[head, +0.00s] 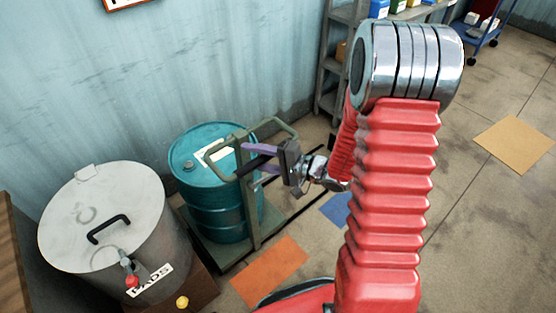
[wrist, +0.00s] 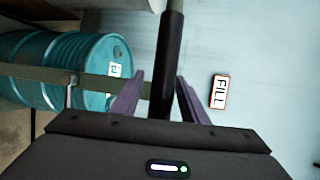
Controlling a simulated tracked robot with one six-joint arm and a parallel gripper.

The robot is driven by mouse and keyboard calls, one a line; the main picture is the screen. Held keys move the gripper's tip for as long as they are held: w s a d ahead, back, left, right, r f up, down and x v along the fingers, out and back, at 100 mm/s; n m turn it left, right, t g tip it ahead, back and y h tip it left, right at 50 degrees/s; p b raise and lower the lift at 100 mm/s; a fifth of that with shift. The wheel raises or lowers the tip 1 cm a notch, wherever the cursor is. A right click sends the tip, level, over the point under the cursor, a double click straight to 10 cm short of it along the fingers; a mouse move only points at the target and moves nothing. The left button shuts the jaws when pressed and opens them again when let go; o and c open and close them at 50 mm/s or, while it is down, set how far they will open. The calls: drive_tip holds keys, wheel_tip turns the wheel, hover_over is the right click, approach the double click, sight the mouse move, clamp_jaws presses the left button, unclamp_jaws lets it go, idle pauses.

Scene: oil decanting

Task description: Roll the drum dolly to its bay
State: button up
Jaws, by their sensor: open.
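The drum dolly (head: 250,214) is a green frame with a flat base and a raised push handle, standing by the wall in the head view. A teal drum (head: 208,152) stands upright on it; the drum also shows in the wrist view (wrist: 75,65). My gripper (head: 252,157) is at the handle, its purple fingers open. In the wrist view the dark handle grip (wrist: 168,60) runs between the two open fingers, with a visible gap on the right side. Contact on the left side is hard to tell. The dolly's wheels are hidden.
A grey lidded bin marked PADS (head: 105,225) stands left of the dolly. Floor squares are orange (head: 270,272), blue (head: 337,209) and yellow (head: 515,143). A shelf (head: 335,70) and a blue cart (head: 485,32) stand behind. A FILL sign (wrist: 219,92) hangs on the wall. Floor at right is clear.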

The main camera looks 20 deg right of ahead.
drive_tip(key=v, duration=1.3)
drive_tip(key=shift+f, duration=0.1)
idle(0.4)
